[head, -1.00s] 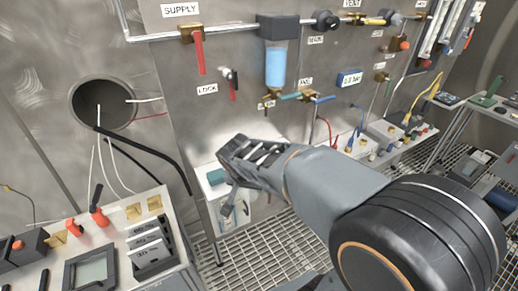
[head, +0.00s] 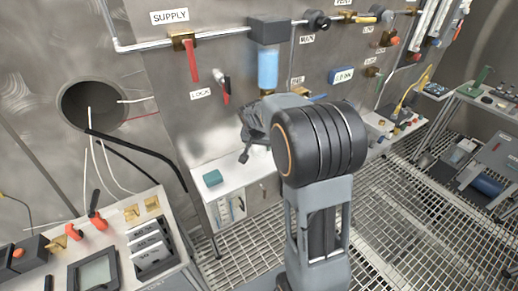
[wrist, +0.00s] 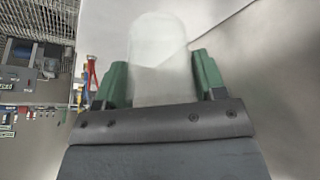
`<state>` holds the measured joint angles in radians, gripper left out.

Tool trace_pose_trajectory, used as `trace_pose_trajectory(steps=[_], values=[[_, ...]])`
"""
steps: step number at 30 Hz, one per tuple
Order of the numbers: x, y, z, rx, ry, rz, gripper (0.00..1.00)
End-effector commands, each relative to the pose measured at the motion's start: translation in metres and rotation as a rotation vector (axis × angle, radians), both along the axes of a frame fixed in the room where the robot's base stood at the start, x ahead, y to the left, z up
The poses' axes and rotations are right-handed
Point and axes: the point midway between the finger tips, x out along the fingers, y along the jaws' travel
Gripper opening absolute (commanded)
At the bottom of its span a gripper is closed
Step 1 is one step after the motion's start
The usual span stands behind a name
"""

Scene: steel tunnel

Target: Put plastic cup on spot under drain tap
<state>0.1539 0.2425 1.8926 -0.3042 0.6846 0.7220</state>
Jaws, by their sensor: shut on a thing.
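The plastic cup (wrist: 158,60) is pale and translucent. In the wrist view it is between the two green fingers of my gripper (wrist: 163,82), which is shut on it. In the head view my gripper (head: 247,142) is held in front of the steel panel, above the white shelf and just below the blue filter bowl (head: 268,70). My arm hides most of the gripper, and I cannot make out the cup there. The drain tap under the bowl and the spot below it are hidden behind my arm and gripper.
A teal block (head: 212,177) sits on the white shelf (head: 235,178), left of my gripper. The red supply handle (head: 191,62) and the lock valve (head: 222,88) project from the panel at upper left. A control console (head: 110,250) stands at lower left.

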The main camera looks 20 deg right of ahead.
Motion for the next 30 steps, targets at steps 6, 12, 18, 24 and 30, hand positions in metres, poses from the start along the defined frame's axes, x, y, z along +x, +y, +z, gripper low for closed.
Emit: trace_pose_trajectory(steps=[6,12,18,24,30], values=[[0.001,-0.001,-0.018,0.0,0.006,0.001,0.41],[0.001,-0.001,-0.035,0.0,0.002,0.001,0.41],[0.001,-0.001,-0.036,0.0,0.001,0.0,0.41],[0.001,-0.001,-0.039,0.0,0.0,0.0,0.41],[0.001,-0.001,-0.039,0.0,0.0,0.0,0.77]])
